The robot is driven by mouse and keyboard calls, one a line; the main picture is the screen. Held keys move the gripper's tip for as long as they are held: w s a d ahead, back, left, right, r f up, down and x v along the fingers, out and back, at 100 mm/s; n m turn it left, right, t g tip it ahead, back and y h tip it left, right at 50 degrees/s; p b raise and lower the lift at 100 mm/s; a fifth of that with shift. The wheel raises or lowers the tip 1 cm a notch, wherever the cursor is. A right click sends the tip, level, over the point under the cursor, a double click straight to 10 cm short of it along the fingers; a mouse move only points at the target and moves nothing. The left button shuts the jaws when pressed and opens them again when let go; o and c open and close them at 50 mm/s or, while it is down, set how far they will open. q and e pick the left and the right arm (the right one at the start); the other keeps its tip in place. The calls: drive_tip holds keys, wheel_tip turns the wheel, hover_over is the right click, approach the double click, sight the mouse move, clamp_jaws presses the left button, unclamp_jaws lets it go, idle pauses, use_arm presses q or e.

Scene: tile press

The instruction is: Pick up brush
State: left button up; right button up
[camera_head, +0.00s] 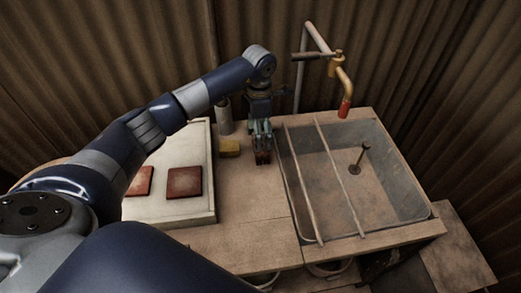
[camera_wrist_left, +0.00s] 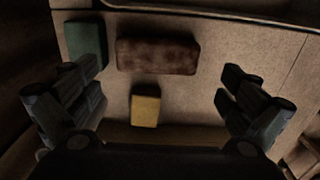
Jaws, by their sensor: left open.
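My left gripper (camera_head: 263,155) hangs pointing down over the counter strip between the pale tray and the sink. In the left wrist view its two fingers stand wide apart with nothing between the tips (camera_wrist_left: 160,83). A brown, mottled, rough-looking oblong block, likely the brush (camera_wrist_left: 157,56), lies on the counter beyond the fingers, nearer the left one. In the head view the gripper mostly covers that spot. A yellow sponge-like block (camera_head: 229,148) lies beside it; it also shows in the left wrist view (camera_wrist_left: 145,105). My right gripper is not in view.
A green block (camera_wrist_left: 85,42) lies close to the brown one. The sink (camera_head: 400,199) with two rails and a tap (camera_head: 345,82) is at right. The pale tray (camera_head: 208,202) holds red tiles (camera_head: 184,182) at left. A grey cylinder (camera_head: 223,117) stands behind the sponge.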

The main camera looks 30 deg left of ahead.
sight(264, 155)
use_arm(q)
drive_tip(key=shift+f, duration=0.65)
wheel_tip(264, 155, down, 2)
drive_tip(key=shift+w+f+b, duration=0.15)
drive_tip(key=shift+f+b, duration=0.05)
drive_tip(key=shift+b, duration=0.75)
wheel_tip(264, 155, down, 2)
drive_tip(key=shift+w+f+b, duration=0.1)
drive_tip(key=shift+f+b, duration=0.1)
drive_tip(key=shift+b, duration=0.65)
drive_tip(key=shift+f, duration=0.25)
drive_tip(key=shift+r, duration=0.1)
drive_tip(key=shift+c, duration=0.8)
drive_tip(key=c, duration=0.7)
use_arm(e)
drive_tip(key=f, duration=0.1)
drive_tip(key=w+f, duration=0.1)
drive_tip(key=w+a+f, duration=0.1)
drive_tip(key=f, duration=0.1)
